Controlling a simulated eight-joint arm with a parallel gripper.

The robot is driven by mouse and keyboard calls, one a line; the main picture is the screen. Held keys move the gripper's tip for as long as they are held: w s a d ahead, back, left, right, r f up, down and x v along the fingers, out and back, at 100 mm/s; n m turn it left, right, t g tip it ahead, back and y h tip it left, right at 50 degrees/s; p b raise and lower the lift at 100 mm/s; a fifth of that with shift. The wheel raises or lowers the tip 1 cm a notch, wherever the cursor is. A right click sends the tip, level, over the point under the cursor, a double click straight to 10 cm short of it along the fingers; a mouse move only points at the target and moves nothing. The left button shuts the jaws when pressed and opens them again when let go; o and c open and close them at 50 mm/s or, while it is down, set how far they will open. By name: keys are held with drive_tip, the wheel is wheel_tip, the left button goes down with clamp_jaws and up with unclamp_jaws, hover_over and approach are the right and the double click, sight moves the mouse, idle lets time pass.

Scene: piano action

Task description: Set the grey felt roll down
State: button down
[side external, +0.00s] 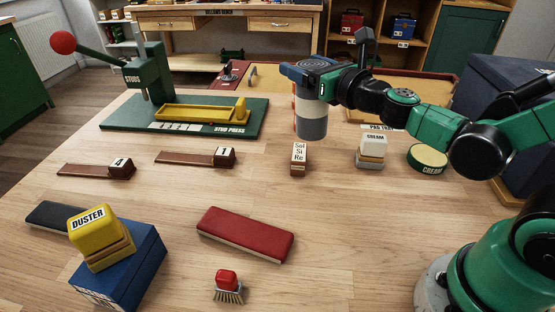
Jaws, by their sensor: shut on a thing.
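My gripper (300,82) is shut on the grey felt roll (313,127) in the side external view. I cannot tell whether the roll touches the table (350,205).
Stacked cream blocks (371,152) and a round green cream tin (428,158) stand at the right. A red felt block (245,234), a brush (227,287) and a yellow duster (97,235) lie in front.

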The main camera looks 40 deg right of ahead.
drive_tip(key=s+d+r+m+g+h, duration=0.1)
drive_tip(key=d+r+m+g+h, duration=0.3)
drive_tip(key=d+m+g+h, duration=0.4)
drive_tip(key=d+r+m+g+h, duration=0.4)
drive_tip(key=d+m+g+h, duration=0.2)
drive_tip(key=m+g+h, duration=0.45)
wheel_tip(320, 180, down, 20)
drive_tip(key=shift+s+a+f+t, duration=0.1)
drive_tip(key=shift+f+t, duration=0.1)
drive_tip(key=shift+t, duration=0.05)
unclamp_jaws()
drive_tip(key=shift+r, duration=0.1)
